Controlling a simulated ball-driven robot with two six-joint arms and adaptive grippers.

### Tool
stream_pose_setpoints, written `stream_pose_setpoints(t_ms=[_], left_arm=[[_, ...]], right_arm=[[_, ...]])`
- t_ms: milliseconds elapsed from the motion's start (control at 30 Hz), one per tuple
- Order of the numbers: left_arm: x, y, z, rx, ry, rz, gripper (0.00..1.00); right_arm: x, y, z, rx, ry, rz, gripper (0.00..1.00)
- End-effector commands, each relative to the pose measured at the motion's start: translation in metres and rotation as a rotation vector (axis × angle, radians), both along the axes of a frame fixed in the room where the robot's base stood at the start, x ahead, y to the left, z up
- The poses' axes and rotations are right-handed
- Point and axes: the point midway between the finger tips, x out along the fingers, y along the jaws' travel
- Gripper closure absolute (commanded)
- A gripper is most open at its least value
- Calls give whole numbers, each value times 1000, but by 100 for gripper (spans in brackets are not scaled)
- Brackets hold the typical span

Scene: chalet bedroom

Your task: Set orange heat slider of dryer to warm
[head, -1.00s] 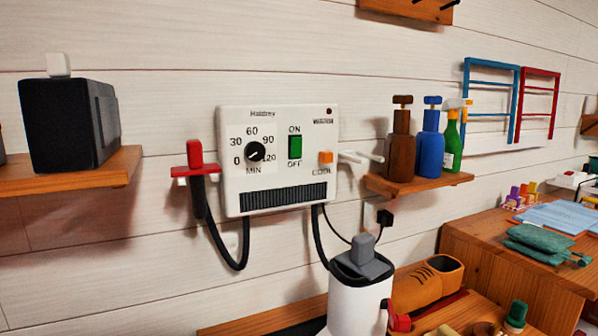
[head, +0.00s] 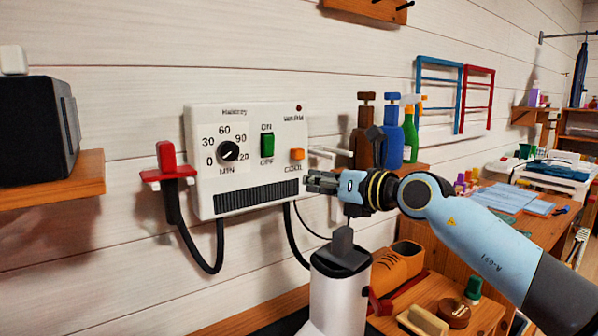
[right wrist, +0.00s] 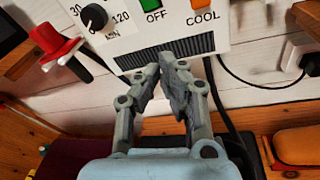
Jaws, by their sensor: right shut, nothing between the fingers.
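The white wall dryer (head: 197,190) has a black dial, a green ON/OFF switch (head: 267,145) and an orange heat slider (head: 297,154). The slider sits low in its column, just above the COOL label, with the WARM label higher up. In the right wrist view the orange slider (right wrist: 198,5) is cut by the top edge. My right gripper (head: 308,182) is shut and empty, in front of the dryer's lower right, below the slider and apart from it. In the right wrist view its fingertips (right wrist: 163,62) appear over the dark grille. My left gripper is out of view.
A red nozzle on a black hose (head: 168,160) hangs left of the dryer. An orange shoe (head: 398,265) and brushes lie on the bench below.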

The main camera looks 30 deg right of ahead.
Motion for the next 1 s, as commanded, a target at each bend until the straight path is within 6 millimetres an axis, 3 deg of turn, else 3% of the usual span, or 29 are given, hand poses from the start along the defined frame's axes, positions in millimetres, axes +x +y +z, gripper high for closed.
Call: stream_pose_setpoints(t_ms=[100, 300, 767, 1000], left_arm=[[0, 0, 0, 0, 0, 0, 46], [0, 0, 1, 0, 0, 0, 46], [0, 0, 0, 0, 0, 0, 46], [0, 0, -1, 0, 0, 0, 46]], right_arm=[[11, -24, -9, -191, 70, -35, 100], [17, -50, -17, -344, 140, -84, 100], [20, -52, -19, -359, 148, -90, 100], [55, -47, -30, -352, 148, -90, 100]])
